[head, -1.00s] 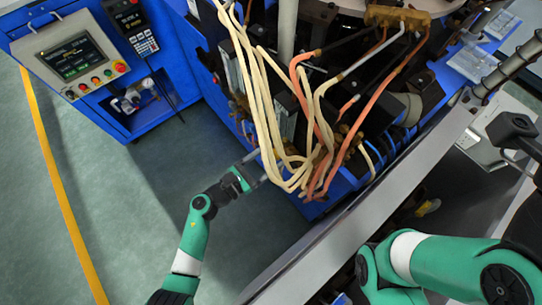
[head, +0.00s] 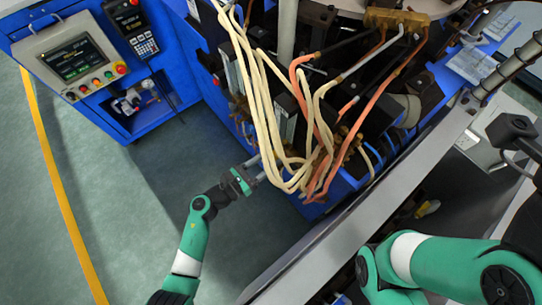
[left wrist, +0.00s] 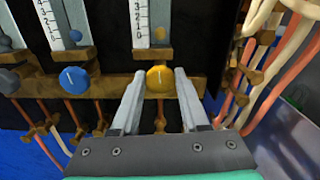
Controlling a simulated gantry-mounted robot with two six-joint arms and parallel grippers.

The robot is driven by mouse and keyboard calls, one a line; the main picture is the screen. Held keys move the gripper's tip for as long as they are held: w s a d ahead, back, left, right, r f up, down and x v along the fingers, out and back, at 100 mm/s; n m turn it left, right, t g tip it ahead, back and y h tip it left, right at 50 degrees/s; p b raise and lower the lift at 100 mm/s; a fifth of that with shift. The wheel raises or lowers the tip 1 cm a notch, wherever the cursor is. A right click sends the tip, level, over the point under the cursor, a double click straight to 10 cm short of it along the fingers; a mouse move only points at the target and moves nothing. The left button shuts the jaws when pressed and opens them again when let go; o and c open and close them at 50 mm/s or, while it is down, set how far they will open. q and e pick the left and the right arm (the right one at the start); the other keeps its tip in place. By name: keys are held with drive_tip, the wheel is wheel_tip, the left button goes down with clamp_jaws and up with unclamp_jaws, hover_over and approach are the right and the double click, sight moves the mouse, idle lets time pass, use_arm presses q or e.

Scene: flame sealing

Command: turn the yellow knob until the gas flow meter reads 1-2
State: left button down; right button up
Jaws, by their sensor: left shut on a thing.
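The yellow knob (left wrist: 160,79) sits on a brass bar in the left wrist view, below a gas flow meter (left wrist: 153,22) with a white scale. The meter's yellow float (left wrist: 160,33) is low in the tube, around the 0 to 1 marks; the exact reading is hard to tell. My left gripper (left wrist: 160,75) is shut on the knob, one finger on each side. In the head view, my left gripper (head: 257,170) reaches to the machine's edge by the hoses, and the knob is hidden there. My right gripper is out of view; only its arm shows at lower right.
A blue knob (left wrist: 74,80) with its own scale is to the left, with a grey knob (left wrist: 9,81) farther left. Cream and orange hoses (head: 270,110) hang close to my left gripper. A grey rail (head: 370,215) runs diagonally; the floor at left is clear.

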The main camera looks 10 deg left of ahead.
use_arm(q)
drive_tip(key=n+p, duration=0.1)
drive_tip(key=n, duration=0.5)
drive_tip(key=shift+a+f+n+p, duration=0.1)
drive_tip(key=shift+n+p, duration=0.6)
drive_tip(key=shift+n, duration=1.2)
drive_tip(key=shift+c, duration=2.2)
unclamp_jaws()
